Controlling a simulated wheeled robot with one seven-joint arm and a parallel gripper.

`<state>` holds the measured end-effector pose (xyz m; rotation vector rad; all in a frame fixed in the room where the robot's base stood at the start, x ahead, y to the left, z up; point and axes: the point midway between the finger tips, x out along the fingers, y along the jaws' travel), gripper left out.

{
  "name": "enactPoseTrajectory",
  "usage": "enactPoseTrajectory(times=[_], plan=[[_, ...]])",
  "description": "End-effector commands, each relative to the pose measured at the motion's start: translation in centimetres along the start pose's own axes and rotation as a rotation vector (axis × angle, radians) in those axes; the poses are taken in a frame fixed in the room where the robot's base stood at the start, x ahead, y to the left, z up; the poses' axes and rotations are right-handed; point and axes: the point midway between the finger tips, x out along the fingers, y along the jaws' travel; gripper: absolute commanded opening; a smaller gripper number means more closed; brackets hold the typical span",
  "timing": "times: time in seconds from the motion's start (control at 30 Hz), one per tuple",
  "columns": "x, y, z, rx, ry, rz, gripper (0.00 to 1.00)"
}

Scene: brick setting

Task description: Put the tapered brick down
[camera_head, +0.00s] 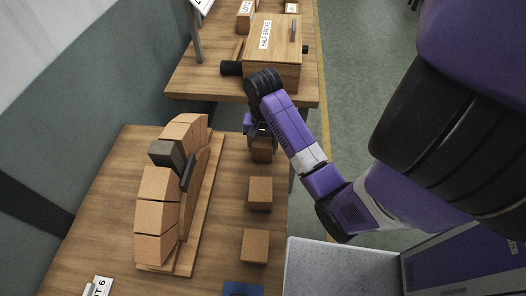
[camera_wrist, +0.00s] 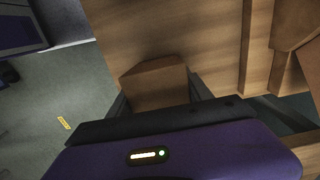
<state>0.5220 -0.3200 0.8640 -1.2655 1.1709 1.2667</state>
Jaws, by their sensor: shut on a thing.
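A tan tapered brick (camera_head: 262,153) is between the fingers of my gripper (camera_head: 262,140), at the right side of the wooden table (camera_head: 232,170). In the wrist view the brick (camera_wrist: 155,85) shows between the two dark fingers, close to the table (camera_wrist: 165,30). I cannot tell whether it touches the table top. My gripper is shut on it. An arch of tan bricks (camera_head: 155,200) stands on a wooden base to the left, with one dark grey block (camera_head: 167,153) in it.
Two loose tan bricks, one nearer the middle (camera_head: 260,193) and one lower (camera_head: 255,245), lie on the table's right side. A wooden box labelled "HALF BRICKS" (camera_head: 285,65) stands on the far table. A blue item (camera_head: 243,289) is at the front edge.

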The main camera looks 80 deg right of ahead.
Motion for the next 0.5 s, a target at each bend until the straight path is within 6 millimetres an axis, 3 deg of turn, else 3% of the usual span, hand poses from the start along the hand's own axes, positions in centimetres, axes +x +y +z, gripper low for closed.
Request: enactPoseTrajectory(times=[0.47,0.5], plan=[[0.78,-0.07,0.01,-0.002,0.0,-0.001,0.02],[0.66,-0.04,-0.01,-0.002,0.001,0.0,0.66]])
